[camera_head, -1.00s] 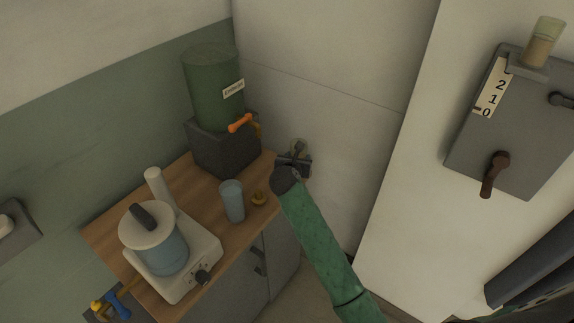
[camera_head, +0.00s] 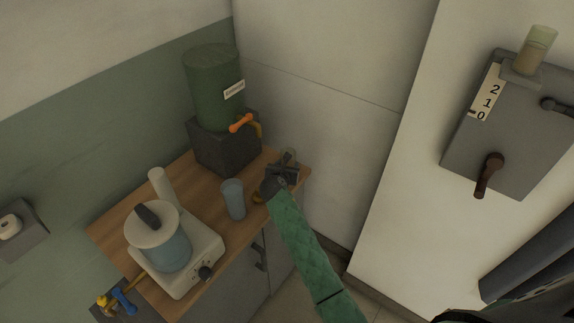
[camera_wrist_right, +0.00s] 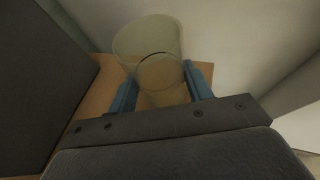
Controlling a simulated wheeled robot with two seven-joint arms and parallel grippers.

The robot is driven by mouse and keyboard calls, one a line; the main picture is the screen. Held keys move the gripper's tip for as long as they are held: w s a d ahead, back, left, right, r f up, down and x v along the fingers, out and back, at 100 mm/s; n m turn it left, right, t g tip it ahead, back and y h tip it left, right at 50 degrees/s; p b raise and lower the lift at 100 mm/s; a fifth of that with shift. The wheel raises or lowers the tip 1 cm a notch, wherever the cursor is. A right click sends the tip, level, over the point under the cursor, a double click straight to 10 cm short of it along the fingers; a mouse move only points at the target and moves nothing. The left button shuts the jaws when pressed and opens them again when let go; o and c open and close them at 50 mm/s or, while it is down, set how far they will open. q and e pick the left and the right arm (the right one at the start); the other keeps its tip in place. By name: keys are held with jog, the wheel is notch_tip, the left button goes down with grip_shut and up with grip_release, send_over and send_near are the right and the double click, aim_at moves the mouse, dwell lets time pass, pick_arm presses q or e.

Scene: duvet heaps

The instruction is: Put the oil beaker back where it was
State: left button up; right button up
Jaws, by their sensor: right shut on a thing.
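A clear glass beaker (camera_head: 289,156) is in my right gripper (camera_head: 283,170), over the right end of the wooden counter (camera_head: 300,176). In the right wrist view the beaker (camera_wrist_right: 148,38) stands between the two blue finger pads of the gripper (camera_wrist_right: 160,92), and yellowish oil shows inside it. The fingers are shut on it. I cannot tell whether its base touches the counter. My left gripper is not in view.
A green drum (camera_head: 215,90) with an orange tap (camera_head: 241,123) stands on a dark block. A blue cup (camera_head: 233,199) and a small brass piece (camera_head: 258,197) are close left of my gripper. A pot (camera_head: 158,240) sits on a white hotplate. A wall box (camera_head: 510,125) holds another beaker (camera_head: 537,50).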

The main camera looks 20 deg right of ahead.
jog(key=o, duration=1.1)
jog(key=shift+f, duration=0.1)
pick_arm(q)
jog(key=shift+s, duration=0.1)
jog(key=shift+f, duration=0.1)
pick_arm(e)
jog(key=b+v, duration=0.3)
jog(key=v, duration=0.7)
jog(key=shift+s+a, duration=0.2)
jog(key=shift+s, duration=0.15)
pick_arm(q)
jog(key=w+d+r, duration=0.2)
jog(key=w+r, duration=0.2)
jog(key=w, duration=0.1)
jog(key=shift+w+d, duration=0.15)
pick_arm(e)
jog(key=shift+s+a+r, duration=0.25)
jog(key=shift+s+r, duration=0.2)
jog(key=shift+s, duration=0.05)
